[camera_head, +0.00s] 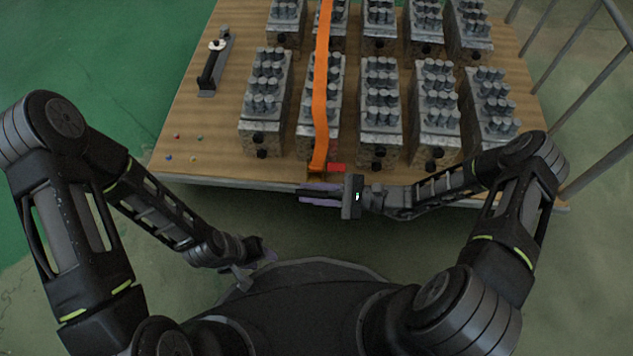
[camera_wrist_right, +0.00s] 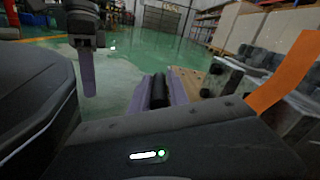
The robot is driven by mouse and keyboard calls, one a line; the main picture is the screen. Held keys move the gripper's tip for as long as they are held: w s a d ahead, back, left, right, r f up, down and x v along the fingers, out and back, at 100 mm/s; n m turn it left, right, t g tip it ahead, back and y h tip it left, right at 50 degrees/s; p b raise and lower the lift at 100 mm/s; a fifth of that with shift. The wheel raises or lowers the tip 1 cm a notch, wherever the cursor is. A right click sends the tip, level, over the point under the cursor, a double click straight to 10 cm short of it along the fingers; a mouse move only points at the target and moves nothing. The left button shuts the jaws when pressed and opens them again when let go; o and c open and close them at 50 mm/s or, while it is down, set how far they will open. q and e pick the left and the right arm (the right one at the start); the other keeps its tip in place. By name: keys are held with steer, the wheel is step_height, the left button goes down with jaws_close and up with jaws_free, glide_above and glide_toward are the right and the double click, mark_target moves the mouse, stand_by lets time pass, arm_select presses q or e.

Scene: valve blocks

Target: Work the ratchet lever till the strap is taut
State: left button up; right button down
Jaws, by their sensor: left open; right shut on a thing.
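An orange strap (camera_head: 319,90) runs over the valve blocks down to a small ratchet (camera_head: 317,174) at the table's front edge, with a red part (camera_head: 336,168) beside it. The strap also shows in the right wrist view (camera_wrist_right: 283,75). My right gripper (camera_head: 318,194) is at the ratchet, its purple fingers shut on a dark cylindrical grip of the ratchet lever (camera_wrist_right: 158,92). The fingers hide most of the lever in the head view. My left gripper (camera_head: 246,276) is open and empty, low in front of the table, apart from the ratchet.
Grey valve blocks (camera_head: 381,105) stand in two rows on the wooden table (camera_head: 205,140). A black tool-like object (camera_head: 214,65) lies at the left, with several small coloured bits near the front-left corner. A metal railing (camera_head: 600,170) runs along the right.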

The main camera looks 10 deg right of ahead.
steer(key=shift+s+a+f+n+b, duration=0.1)
steer(key=shift+s+f+n+b, duration=0.2)
steer(key=shift+f, duration=0.4)
steer(key=shift+s+f+n+b, duration=0.2)
steer(key=shift+f+n, duration=0.25)
steer(key=shift+f, duration=0.25)
steer(key=shift+s+a+f+n+b, duration=0.1)
steer(key=shift+s+f+n+b, duration=0.2)
steer(key=shift+f, duration=0.4)
steer(key=shift+w+d, duration=0.1)
